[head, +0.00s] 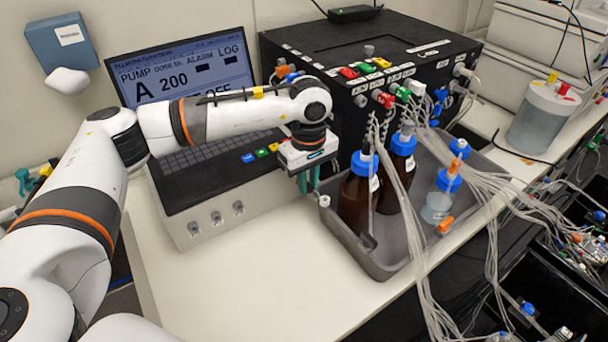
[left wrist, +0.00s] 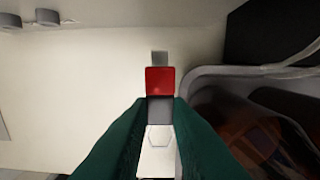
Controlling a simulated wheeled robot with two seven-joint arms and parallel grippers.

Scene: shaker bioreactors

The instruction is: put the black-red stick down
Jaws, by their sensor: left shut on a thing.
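My left gripper (head: 308,188) is over the white bench, between the grey console and the grey tray. In the left wrist view its green fingers (left wrist: 160,118) are shut on the black-red stick (left wrist: 159,82). The stick shows a red block, a dark grey part between the fingers and a small grey tip. I cannot tell whether its end touches the bench. In the head view I cannot make the stick out clearly. My right gripper is not in view.
The grey tray (head: 392,268) holds brown bottles (head: 356,197) with blue caps and tubing, close right of the gripper. The console (head: 208,222) with its screen is on the left, a black pump box (head: 330,85) behind. The front bench (head: 260,285) is clear.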

